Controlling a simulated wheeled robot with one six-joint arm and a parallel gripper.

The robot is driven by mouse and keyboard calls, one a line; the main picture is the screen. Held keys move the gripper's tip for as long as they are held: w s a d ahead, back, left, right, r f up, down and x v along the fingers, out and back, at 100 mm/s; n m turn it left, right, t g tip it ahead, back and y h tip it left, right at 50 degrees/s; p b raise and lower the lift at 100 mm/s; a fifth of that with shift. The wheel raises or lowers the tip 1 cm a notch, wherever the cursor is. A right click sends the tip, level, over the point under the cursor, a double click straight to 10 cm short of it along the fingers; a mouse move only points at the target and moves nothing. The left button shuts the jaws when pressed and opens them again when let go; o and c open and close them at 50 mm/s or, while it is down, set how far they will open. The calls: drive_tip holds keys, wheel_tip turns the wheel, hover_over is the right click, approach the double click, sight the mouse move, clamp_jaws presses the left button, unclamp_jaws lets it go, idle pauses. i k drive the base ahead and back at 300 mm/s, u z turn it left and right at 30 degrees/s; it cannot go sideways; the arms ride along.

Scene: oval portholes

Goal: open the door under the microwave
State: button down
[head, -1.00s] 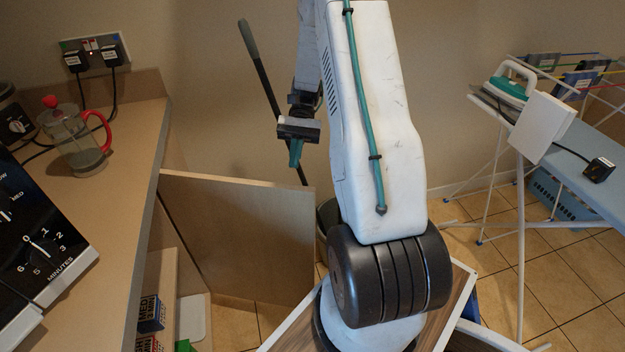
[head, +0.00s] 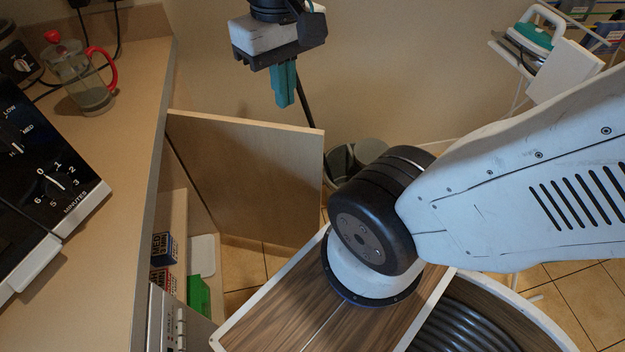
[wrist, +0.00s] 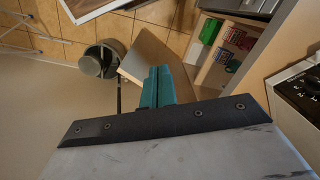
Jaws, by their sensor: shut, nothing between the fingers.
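The microwave (head: 40,190) stands on the counter at the left of the head view. Below the counter, the pale wooden door (head: 245,180) stands wide open, away from the cupboard. Its inside shelf (head: 172,215) shows. In the wrist view the door (wrist: 160,62) is seen partly behind my fingers. My gripper (head: 286,88) is shut and empty, its teal fingers pointing down. It is above the door's free top corner, apparently apart from it. The fingers also show in the wrist view (wrist: 155,84).
Small boxes (head: 163,248) and a green item (head: 198,296) are in the cupboard. A jug with a red handle (head: 85,80) stands on the counter. Grey bins (head: 352,158) stand beyond the door. An iron (head: 535,35) and white stand are at the right.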

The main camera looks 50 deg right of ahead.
sight(259, 181)
drive_tip(key=z, duration=0.5)
drive_tip(key=k, duration=1.2)
drive_tip(key=z, duration=1.15)
drive_tip(key=i, duration=1.1)
drive_tip(key=u, duration=0.8)
